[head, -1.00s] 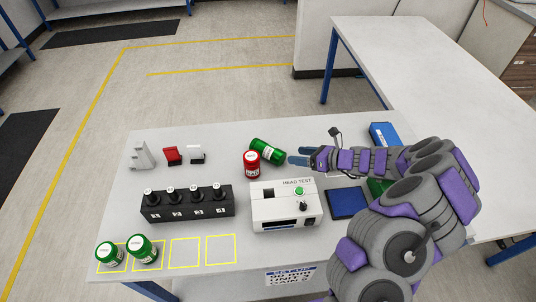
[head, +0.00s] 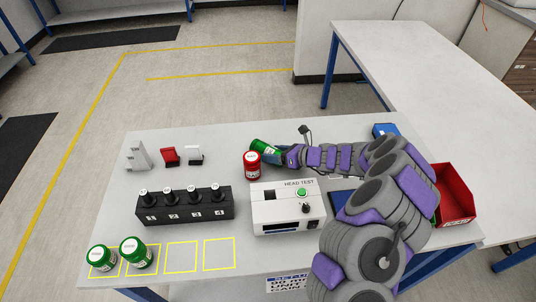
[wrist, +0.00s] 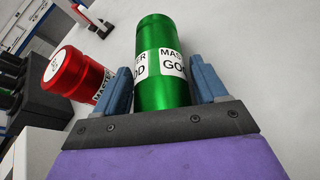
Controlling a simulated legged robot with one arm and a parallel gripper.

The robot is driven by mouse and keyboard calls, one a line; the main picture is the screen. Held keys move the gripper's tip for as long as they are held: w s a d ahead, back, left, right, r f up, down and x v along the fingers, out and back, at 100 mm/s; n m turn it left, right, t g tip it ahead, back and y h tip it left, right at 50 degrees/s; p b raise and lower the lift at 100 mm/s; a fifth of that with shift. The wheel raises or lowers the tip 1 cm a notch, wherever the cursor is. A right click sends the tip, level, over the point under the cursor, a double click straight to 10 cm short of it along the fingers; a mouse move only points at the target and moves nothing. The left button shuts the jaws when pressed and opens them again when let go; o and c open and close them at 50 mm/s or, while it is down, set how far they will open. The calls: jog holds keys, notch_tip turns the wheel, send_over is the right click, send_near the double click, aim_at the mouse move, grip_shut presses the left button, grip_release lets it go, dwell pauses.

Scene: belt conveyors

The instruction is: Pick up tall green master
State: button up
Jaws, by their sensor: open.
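The tall green master (head: 265,147) is a green cylinder with a white label, lying on its side near the back of the table. In the wrist view the green master (wrist: 164,95) sits between the two blue fingers, its label reading "MASTER GOOD". My gripper (head: 285,155) is open around the near part of it. In the wrist view my gripper (wrist: 166,88) shows a small gap between the right finger and the cylinder; the left finger is close to it. A red master (head: 252,165) stands just beside, and it also shows in the wrist view (wrist: 78,75) left of my left finger.
The head test box (head: 287,208) stands in front of the red master. A black holder (head: 185,207) with several black pieces is to its left. Two green-and-white jars (head: 136,252) stand by yellow squares. A red bin (head: 455,195) is at the right.

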jog(key=shift+c, duration=0.5)
jog(key=shift+d, duration=0.1)
jog(key=c, duration=1.1)
jog(key=shift+r, duration=0.15)
notch_tip(320, 180, up, 28)
jog(key=p, duration=0.8)
